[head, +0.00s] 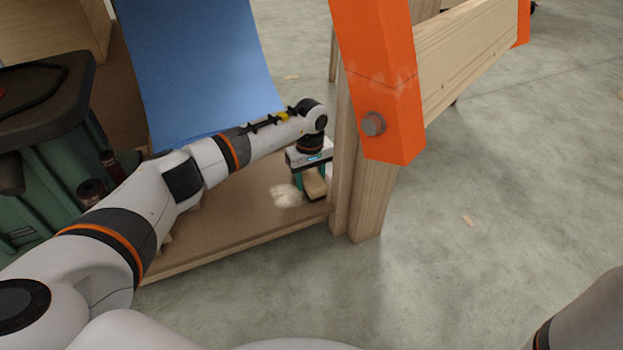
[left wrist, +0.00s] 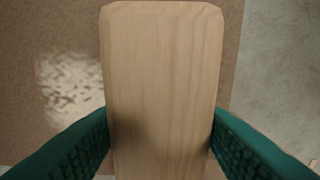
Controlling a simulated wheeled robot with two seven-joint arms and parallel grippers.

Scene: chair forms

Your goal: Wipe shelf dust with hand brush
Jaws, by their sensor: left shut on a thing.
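My left gripper (head: 311,184) is low over the right end of the brown shelf (head: 240,222), close to the wooden post. It is shut on the hand brush (head: 315,183), whose pale wooden body fills the middle of the left wrist view (left wrist: 162,80) between the teal fingers. The bristles are hidden under the wood, so I cannot tell whether they touch the shelf. A whitish patch of dust (head: 285,196) lies on the shelf just left of the brush. The dust also shows left of the brush in the left wrist view (left wrist: 70,85). My right gripper is not in view.
A wooden post (head: 366,205) with an orange bracket (head: 378,80) stands right beside the gripper. A blue panel (head: 200,65) rises behind my left arm. A green and black case (head: 45,180) is at the left. Grey floor (head: 500,190) is open at the right.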

